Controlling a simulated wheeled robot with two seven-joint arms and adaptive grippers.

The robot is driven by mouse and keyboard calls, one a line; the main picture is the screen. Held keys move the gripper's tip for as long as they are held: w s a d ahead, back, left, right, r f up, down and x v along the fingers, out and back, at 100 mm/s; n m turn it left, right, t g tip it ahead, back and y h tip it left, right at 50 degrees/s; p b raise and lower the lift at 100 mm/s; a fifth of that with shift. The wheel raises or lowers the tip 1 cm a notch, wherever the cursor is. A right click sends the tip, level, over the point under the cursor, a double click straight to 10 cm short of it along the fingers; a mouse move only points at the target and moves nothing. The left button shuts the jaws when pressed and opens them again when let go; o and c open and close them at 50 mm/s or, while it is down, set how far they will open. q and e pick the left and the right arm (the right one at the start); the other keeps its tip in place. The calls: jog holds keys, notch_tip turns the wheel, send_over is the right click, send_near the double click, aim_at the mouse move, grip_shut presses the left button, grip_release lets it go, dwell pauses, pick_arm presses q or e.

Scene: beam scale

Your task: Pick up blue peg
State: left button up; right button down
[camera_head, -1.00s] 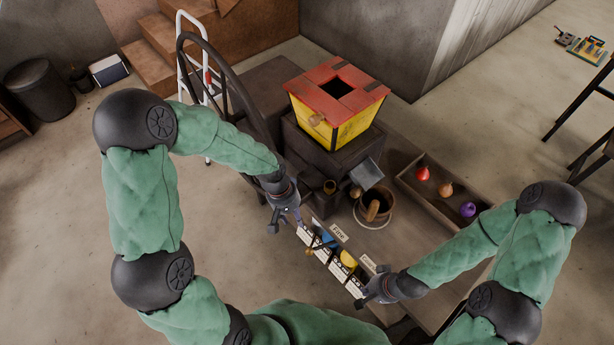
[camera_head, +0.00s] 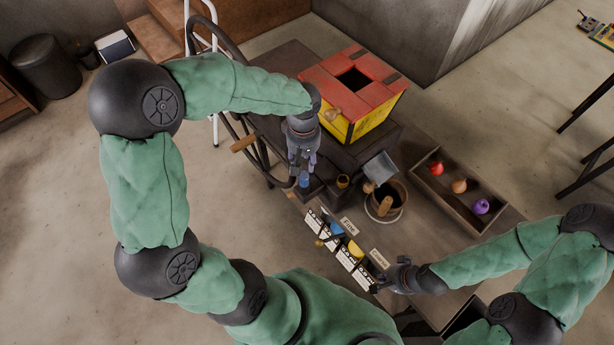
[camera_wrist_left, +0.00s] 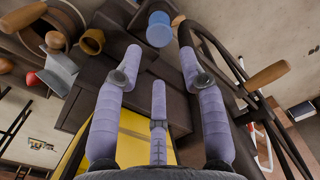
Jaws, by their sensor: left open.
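The blue peg (camera_head: 304,180) stands at the near-left edge of the dark machine, just below my left gripper (camera_head: 302,164) in the head view. In the left wrist view, the blue peg (camera_wrist_left: 159,30) shows its round top just beyond the spread fingertips. My left gripper (camera_wrist_left: 160,62) is open, with nothing between its fingers. My right gripper (camera_head: 384,284) is near the front of the bench by the white labelled cards. Its fingers are too small to tell open from shut.
A red and yellow box (camera_head: 375,115) stands on the dark machine. A curved black wheel rim with a wooden handle (camera_head: 244,143) is left of my left gripper. A pot (camera_head: 386,205) stands nearby. A wooden tray (camera_head: 432,187) holds red, tan and purple pieces. White cards (camera_head: 346,256) line the front.

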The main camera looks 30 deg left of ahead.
aim_at(303, 174)
pick_arm(q)
notch_tip(303, 174, down, 9)
jog(key=shift+f+b, duration=0.1)
jog(key=shift+b, duration=0.95)
jog(key=shift+s, duration=0.1)
jog(key=shift+c, duration=0.3)
jog(key=c, duration=0.7)
